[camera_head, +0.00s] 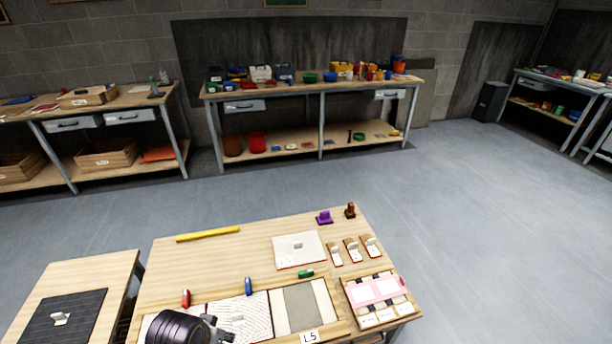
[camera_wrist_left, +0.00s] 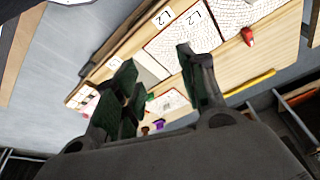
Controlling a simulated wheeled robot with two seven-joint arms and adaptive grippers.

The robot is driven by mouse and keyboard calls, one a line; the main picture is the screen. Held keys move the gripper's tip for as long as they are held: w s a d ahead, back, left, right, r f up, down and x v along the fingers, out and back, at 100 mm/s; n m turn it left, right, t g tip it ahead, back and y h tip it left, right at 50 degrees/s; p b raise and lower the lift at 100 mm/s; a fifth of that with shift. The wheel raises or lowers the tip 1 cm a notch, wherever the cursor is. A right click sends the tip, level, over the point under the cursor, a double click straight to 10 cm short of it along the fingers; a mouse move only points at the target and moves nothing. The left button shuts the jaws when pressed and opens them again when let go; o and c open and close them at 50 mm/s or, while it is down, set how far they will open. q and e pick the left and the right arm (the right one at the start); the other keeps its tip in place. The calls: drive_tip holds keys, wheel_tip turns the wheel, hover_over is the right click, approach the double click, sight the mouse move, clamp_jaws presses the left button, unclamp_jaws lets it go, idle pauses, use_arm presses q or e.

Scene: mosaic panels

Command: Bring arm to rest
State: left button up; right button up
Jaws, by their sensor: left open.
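My left gripper (camera_wrist_left: 158,85) is open, with its two dark fingers spread and nothing between them in the left wrist view. In the head view my left arm shows as a dark rounded piece at the bottom edge, above the front left of the main table (camera_head: 262,240). The gripper's height above the panels cannot be told. My right gripper is in neither view.
Mosaic panels in a wooden frame (camera_head: 292,308) line the table front, with red (camera_head: 186,298), blue (camera_head: 248,286) and green (camera_head: 306,273) pieces nearby. A white panel (camera_head: 297,262), yellow bar (camera_head: 208,234) and pink-topped tray (camera_head: 377,290) lie around. A side table (camera_head: 118,268) stands left.

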use_arm(q)
drive_tip(key=s+f+g, duration=0.1)
drive_tip(key=s+f, duration=0.1)
drive_tip(key=f, duration=1.5)
drive_tip(key=s+f, duration=0.3)
drive_tip(key=f, duration=1.3)
drive_tip(key=s+a+f, duration=0.2)
drive_tip(key=s+f, duration=0.7)
drive_tip(key=s, duration=0.1)
drive_tip(key=s+a+f+g, duration=0.1)
drive_tip(key=s+a+f, duration=0.1)
drive_tip(key=s+f, duration=0.7)
drive_tip(key=shift+s+a+f+m, duration=0.2)
drive_tip(key=shift+s+a+m, duration=0.1)
drive_tip(key=shift+s, duration=0.7)
